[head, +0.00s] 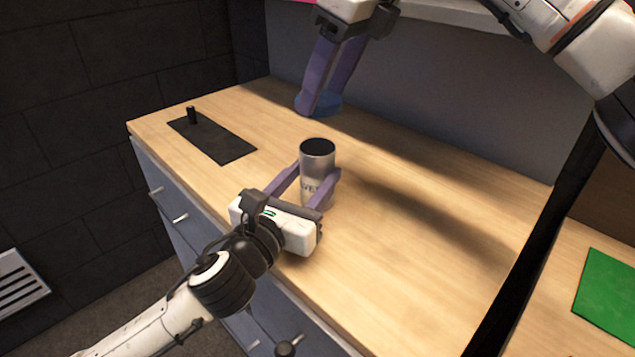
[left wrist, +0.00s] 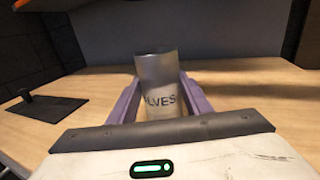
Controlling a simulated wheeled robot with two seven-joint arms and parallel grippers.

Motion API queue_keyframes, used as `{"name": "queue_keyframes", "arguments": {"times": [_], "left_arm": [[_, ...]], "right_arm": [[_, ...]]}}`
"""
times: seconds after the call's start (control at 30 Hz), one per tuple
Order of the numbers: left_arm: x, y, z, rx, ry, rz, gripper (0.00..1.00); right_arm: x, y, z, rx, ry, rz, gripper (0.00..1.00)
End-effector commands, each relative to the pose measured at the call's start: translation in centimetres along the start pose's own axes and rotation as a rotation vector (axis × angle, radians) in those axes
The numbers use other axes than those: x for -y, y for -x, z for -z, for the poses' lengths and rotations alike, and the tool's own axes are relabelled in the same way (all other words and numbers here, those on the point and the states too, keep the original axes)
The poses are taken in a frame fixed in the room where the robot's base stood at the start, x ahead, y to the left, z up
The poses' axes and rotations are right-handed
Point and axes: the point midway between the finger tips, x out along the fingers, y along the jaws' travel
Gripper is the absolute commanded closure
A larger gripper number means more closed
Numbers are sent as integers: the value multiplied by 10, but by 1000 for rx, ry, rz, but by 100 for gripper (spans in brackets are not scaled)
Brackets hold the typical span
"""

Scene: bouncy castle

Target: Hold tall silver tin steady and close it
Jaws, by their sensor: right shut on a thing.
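The tall silver tin (head: 318,160) stands upright on the wooden counter, with a dark open top and lettering on its side. It also shows in the left wrist view (left wrist: 158,75). My left gripper (head: 316,171) has its purple fingers on both sides of the tin, touching it low on its body. My right gripper (head: 309,108) points down at the upper middle of the head view, shut on a round blue lid (head: 329,104). The lid is held in the air, apart from the tin, beyond it and slightly left. Part of the lid is hidden by the fingers.
A dark flat plate (head: 222,143) with a small black upright knob (head: 192,115) lies on the counter (head: 420,240) at left. A grey panel (head: 420,110) stands behind. A green mat (head: 608,290) lies at the right. The counter around the tin is clear.

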Motion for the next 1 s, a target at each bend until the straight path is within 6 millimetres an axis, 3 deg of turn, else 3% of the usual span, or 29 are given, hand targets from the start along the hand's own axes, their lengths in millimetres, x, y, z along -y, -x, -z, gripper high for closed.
{"name": "queue_keyframes", "arguments": {"times": [0.03,0.13,0.17,0.57,1.0], "left_arm": [[0,0,0,0,0,0,77],[0,0,0,-1,0,0,94],[0,0,0,-1,0,0,96],[0,0,0,-1,0,0,96],[0,0,1,-1,0,0,96]], "right_arm": [[0,0,0,0,0,0,66],[0,0,0,0,0,0,66],[0,0,0,0,0,0,66],[0,-43,17,11,0,1,66],[0,-46,18,13,0,1,66]]}}
